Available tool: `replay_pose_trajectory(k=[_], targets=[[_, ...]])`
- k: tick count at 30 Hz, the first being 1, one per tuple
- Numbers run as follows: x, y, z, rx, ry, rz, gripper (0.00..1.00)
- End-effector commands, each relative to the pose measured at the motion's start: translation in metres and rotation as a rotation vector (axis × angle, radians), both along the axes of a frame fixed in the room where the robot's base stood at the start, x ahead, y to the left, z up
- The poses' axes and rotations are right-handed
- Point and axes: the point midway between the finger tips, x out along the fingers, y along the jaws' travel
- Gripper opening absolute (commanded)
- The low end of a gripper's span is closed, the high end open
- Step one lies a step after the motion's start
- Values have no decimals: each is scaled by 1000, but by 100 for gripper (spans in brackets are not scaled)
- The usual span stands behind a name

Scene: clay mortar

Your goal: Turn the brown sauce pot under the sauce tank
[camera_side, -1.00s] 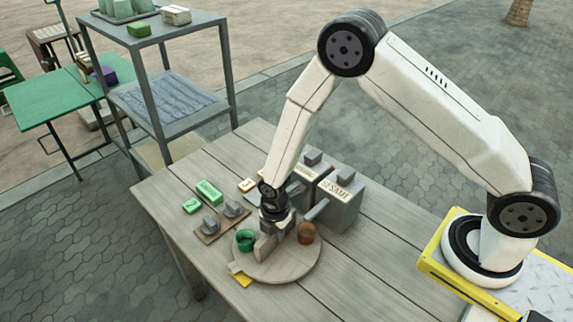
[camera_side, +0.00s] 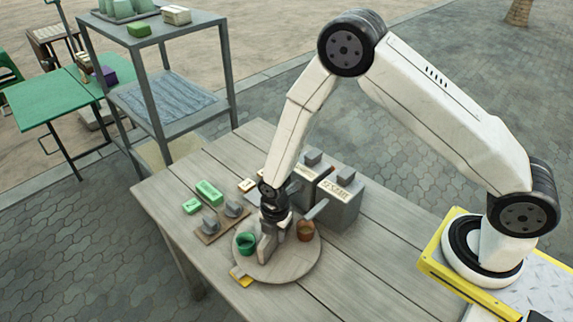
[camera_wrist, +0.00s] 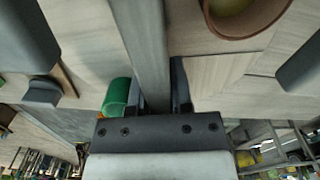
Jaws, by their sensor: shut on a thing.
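The brown sauce pot (camera_side: 305,232) stands upright at the right of a round wooden turntable (camera_side: 292,264). It also shows at the top of the wrist view (camera_wrist: 238,18). A green pot (camera_side: 246,244) stands at the turntable's left. The grey sauce tank (camera_side: 343,207) with a lettered label is behind, its spout (camera_side: 316,210) reaching toward the brown pot. The pot appears just below the spout tip; I cannot tell whether it is squarely under it. My gripper (camera_side: 272,226) is shut on the turntable's upright bar (camera_wrist: 150,50), between the pots.
A second tank (camera_side: 304,188) stands behind my gripper. Green blocks (camera_side: 208,191) and a wooden board with grey knobs (camera_side: 222,222) lie to the left. A yellow piece (camera_side: 241,279) shows at the turntable's front left edge. The table's right side is clear.

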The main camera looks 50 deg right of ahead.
Motion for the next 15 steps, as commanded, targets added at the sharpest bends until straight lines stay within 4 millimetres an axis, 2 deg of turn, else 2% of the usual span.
replay_pose_trajectory(k=[15], targets=[[1, 0, 1, 0, -1, 254, 0]])
